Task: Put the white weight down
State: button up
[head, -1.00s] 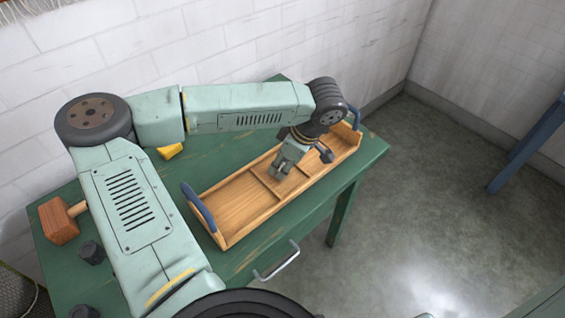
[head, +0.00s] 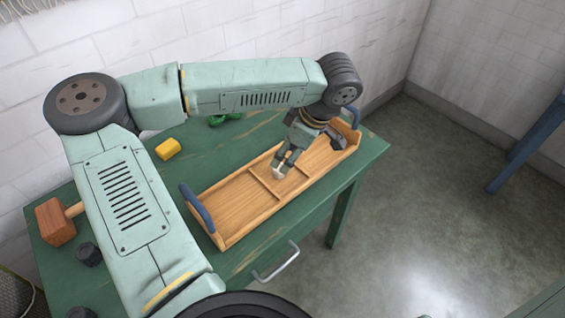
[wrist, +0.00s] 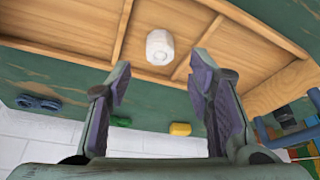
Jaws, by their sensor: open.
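The white weight (wrist: 159,47) stands in the middle compartment of the wooden tray (wrist: 61,23), between its two dividers. In the head view only a small pale part of the weight (head: 278,174) shows below my fingers. My gripper (wrist: 162,72) is open, its fingers apart on either side of the view, with clear space between them and the weight. In the head view my gripper (head: 284,164) is over the tray's middle compartment. The tray (head: 225,213) has blue handles at its ends and lies on the green table (head: 140,268).
A yellow block (head: 168,149) and a green object (head: 225,119) lie behind the tray. A wooden mallet (head: 57,221) and dark weights (head: 89,254) are at the left. The tray's left compartment looks empty. A blue-legged piece of furniture (head: 530,138) stands far right.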

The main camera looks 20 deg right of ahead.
jog(key=v, duration=0.7)
jog(key=shift+b, duration=0.45)
jog(key=shift+s, duration=0.15)
